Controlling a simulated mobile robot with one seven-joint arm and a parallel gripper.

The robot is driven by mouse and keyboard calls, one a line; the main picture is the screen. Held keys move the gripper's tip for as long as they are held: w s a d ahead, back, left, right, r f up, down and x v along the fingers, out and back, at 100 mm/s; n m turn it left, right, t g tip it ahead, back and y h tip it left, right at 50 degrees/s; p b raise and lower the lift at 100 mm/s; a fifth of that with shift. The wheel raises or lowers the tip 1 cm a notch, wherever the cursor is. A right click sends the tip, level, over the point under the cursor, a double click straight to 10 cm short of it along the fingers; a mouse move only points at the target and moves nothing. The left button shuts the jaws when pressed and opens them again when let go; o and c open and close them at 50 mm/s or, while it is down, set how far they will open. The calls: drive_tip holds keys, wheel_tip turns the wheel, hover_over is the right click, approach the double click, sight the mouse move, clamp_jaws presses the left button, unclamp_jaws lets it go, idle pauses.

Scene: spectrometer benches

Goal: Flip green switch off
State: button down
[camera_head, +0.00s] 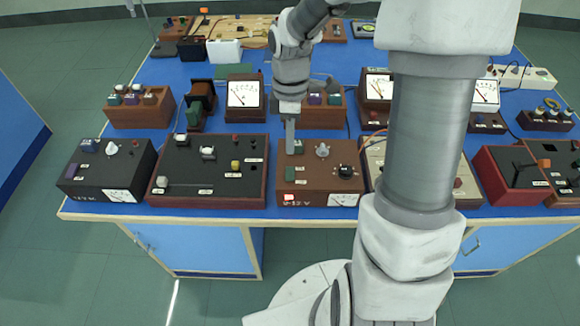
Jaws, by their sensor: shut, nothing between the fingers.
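A brown wooden power box (322,165) stands at the front middle of the blue bench. It has a dark green switch (299,147) at its upper left and a second green piece (289,174) lower on its left side. I cannot tell which of the two is the task's switch, nor the switch position. A red light (288,197) glows at the box's lower left front. My gripper (290,150) points down, shut and empty, right at the upper green switch and partly covering it. Whether it touches the switch is unclear.
A black box (258,151) with knobs stands close on the left, and another black box (107,166) at the far left. A white dial meter (243,95) stands behind. A red-sided box (511,174) is at the right. My arm hides part of the right bench.

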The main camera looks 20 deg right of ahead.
sight(290, 176)
drive_tip(key=f, duration=0.5)
drive_tip(key=s+f, duration=0.1)
drive_tip(key=f, duration=0.2)
drive_tip(key=shift+a+b, duration=0.15)
drive_tip(key=shift+b, duration=0.25)
